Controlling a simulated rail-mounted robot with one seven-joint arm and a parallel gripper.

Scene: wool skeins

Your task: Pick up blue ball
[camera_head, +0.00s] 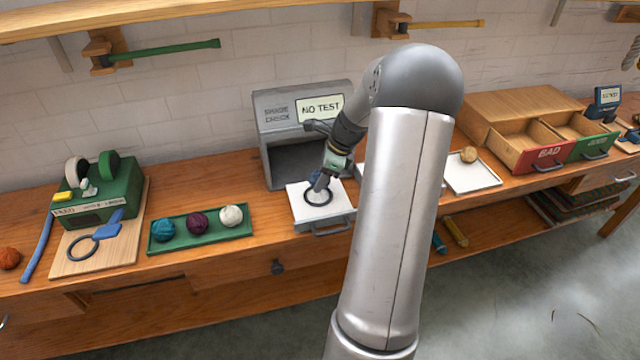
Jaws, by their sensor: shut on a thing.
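My gripper (321,183) is low over the pulled-out white tray (340,214) of the grey shade-check box (272,110). It is shut on a small dark blue ball (315,176), which is mostly hidden by the fingers. The ball is over or within a dark ring (318,198) on the tray; I cannot tell whether it is clear of the tray. A teal ball (163,230) lies at the left of a green tray (240,235), well left of my gripper.
A purple ball (197,222) and a cream ball (231,215) share the green tray. The box's screen (320,108) reads NO TEST. A tan ball (468,155) sits on a white plate (478,180). Open drawers marked BAD (549,154) and GOOD (594,146) stand right. My arm hides the bench centre.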

